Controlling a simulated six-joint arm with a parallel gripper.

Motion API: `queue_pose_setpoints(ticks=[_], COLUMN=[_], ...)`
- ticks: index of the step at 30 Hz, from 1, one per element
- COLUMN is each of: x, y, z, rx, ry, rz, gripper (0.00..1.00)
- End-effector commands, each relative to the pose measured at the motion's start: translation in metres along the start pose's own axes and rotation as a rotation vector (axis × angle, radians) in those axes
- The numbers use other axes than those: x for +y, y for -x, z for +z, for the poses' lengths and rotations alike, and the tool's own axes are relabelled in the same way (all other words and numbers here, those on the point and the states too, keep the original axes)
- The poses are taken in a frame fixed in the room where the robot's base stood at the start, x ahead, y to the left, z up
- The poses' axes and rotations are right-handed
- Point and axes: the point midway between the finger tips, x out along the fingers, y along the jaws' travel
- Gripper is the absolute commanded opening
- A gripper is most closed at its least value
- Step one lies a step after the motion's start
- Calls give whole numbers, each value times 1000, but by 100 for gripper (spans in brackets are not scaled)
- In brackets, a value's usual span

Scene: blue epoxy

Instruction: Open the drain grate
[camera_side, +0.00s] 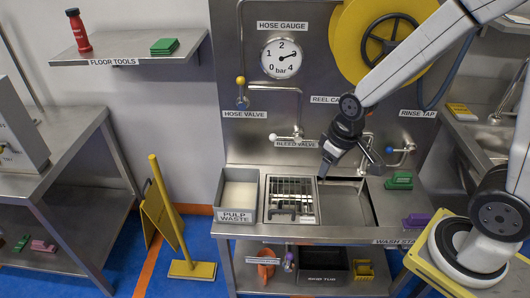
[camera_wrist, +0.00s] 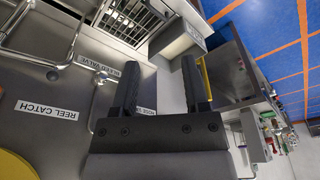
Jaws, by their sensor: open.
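The drain grate (camera_side: 291,201) is a barred metal grate set in the steel wash counter, between the pulp waste bin and the sink basin. It looks closed, lying flat in its frame. In the wrist view the grate (camera_wrist: 138,16) shows at the top, with its bars partly cut off by the picture edge. My gripper (camera_side: 325,172) hangs above the counter, to the right of and above the grate, not touching it. In the wrist view my gripper (camera_wrist: 160,85) has its two dark fingers apart with nothing between them.
The pulp waste bin (camera_side: 237,196) stands left of the grate. The sink basin (camera_side: 346,206) is on its right. Bleed valve (camera_side: 297,133), hose valve (camera_side: 241,101) and rinse tap (camera_side: 401,150) stick out from the back panel. A green brush-like block (camera_side: 399,181) lies on the right of the counter.

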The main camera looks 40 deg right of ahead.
Motion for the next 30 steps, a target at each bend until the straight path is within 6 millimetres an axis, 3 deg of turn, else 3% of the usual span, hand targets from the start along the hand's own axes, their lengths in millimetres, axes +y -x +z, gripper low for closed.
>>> queue_pose_setpoints(ticks=[15,30], x=[14,26], y=[-74,-174], z=[-74,-113], rx=[-123,-212], ry=[256,508], rz=[-61,-168], gripper=[58,58])
